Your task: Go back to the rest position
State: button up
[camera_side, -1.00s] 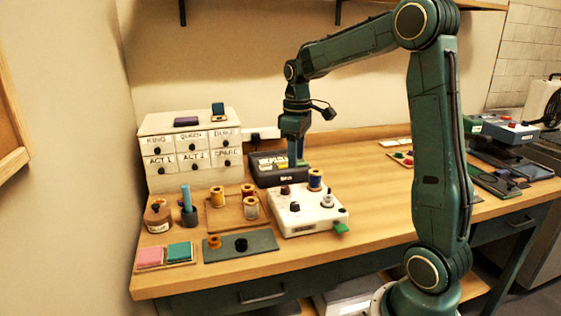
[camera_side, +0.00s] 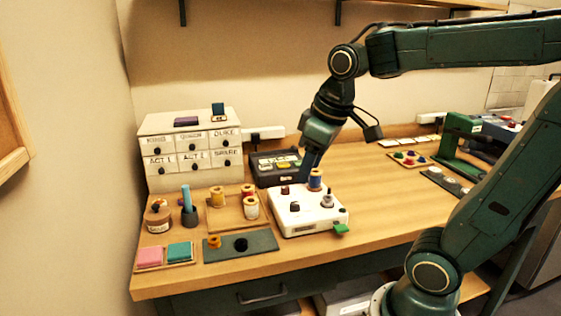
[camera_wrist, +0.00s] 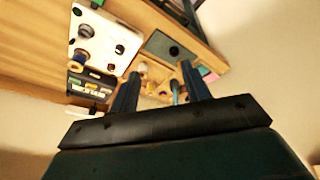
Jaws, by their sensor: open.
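My gripper (camera_side: 310,163) hangs tilted over the back of the white box (camera_side: 311,222) in the side view, its fingers behind and near the blue thread spool (camera_side: 315,180). I cannot tell from the side view whether the fingers touch the spool. In the wrist view my gripper (camera_wrist: 160,88) has its two dark fingers spread wide with nothing held between them. The white box (camera_wrist: 107,42) and the spool (camera_wrist: 80,58) lie left of the fingers there.
A drawer cabinet (camera_side: 190,150) stands at the back left, beside a black box (camera_side: 262,178). A wooden tray (camera_side: 228,217) with spools, a dark mat (camera_side: 240,256) and a pad tray (camera_side: 165,265) are at the left.

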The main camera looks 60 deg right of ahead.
jog(key=s+a+f+t, duration=0.1)
jog(key=s+a+t, duration=0.1)
jog(key=s+a, duration=0.2)
jog(key=shift+s+a+f+m+y, duration=0.3)
jog(key=shift+s+a+f, duration=0.1)
jog(key=shift+s, duration=1.3)
jog(key=shift+w, duration=0.1)
